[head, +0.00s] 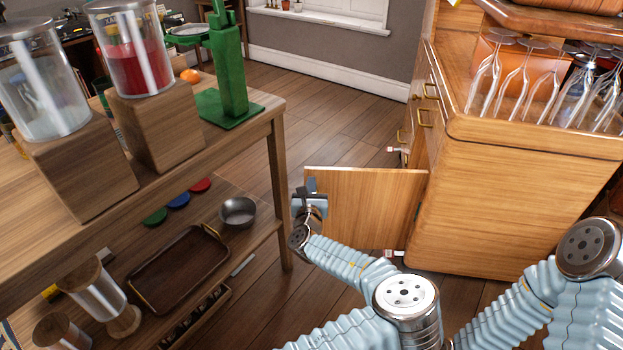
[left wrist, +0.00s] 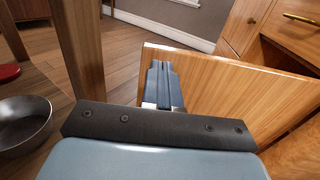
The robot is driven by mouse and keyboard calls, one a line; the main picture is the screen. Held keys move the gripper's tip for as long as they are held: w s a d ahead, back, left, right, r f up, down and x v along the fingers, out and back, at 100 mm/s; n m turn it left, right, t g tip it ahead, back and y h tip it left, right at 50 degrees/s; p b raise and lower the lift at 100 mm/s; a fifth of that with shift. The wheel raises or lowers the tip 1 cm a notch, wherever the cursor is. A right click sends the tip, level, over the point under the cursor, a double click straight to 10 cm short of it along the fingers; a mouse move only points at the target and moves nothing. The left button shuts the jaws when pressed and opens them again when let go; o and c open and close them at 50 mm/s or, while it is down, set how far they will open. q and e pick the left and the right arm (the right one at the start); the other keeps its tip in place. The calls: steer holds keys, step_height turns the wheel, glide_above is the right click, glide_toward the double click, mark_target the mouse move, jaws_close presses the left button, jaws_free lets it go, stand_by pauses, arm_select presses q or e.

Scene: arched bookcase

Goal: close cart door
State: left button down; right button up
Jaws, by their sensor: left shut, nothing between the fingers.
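The wooden cart (head: 510,205) stands at the right in the head view. Its light wood door (head: 372,210) stands open, swung out to the left from the cart's lower front. My left gripper (head: 311,186) is at the door's free left edge. In the left wrist view the shut, empty fingers of my left gripper (left wrist: 160,82) point forward and overlap the near face of the door (left wrist: 225,95). I cannot tell whether they touch it. My right gripper is out of view; only part of my right arm shows at the lower right.
A wooden table (head: 200,150) with drink dispensers and a green stand (head: 228,75) is at the left, its leg close to my left gripper. Its lower shelf holds a metal bowl (head: 238,212) and a brown tray (head: 180,268). Floor beyond the door is clear.

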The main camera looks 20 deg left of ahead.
arm_select(q)
steer(key=shift+x, duration=1.3)
